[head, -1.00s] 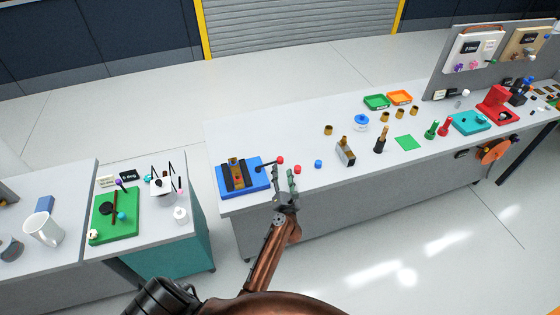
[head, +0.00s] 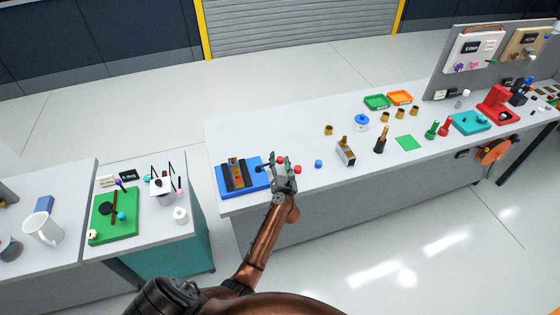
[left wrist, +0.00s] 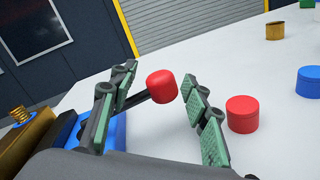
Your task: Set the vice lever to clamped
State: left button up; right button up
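The vice (head: 243,178) has a blue base with dark jaws and a brass-coloured part, at the left end of the long bench. Its lever ends in a red knob (head: 280,160) on the right side. In the left wrist view the red knob (left wrist: 162,87) sits between the two green-padded fingers of my left gripper (left wrist: 158,103), with gaps beside it. The dark lever rod passes behind the left finger. My left gripper also shows in the head view (head: 284,168), open at the lever. My right gripper is not in view.
A red cylinder (left wrist: 242,114) stands close to the right finger, and a blue cylinder (left wrist: 309,82) stands beyond it. A brass-topped block (head: 345,152) is further right. The bench's front strip by the vice is clear.

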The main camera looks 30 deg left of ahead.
pick_arm(q)
grip_shut()
pick_arm(e)
jog(key=shift+d, duration=0.3)
pick_arm(q)
jog(key=shift+d, duration=0.15)
pick_arm(e)
jog(key=shift+r, duration=0.1)
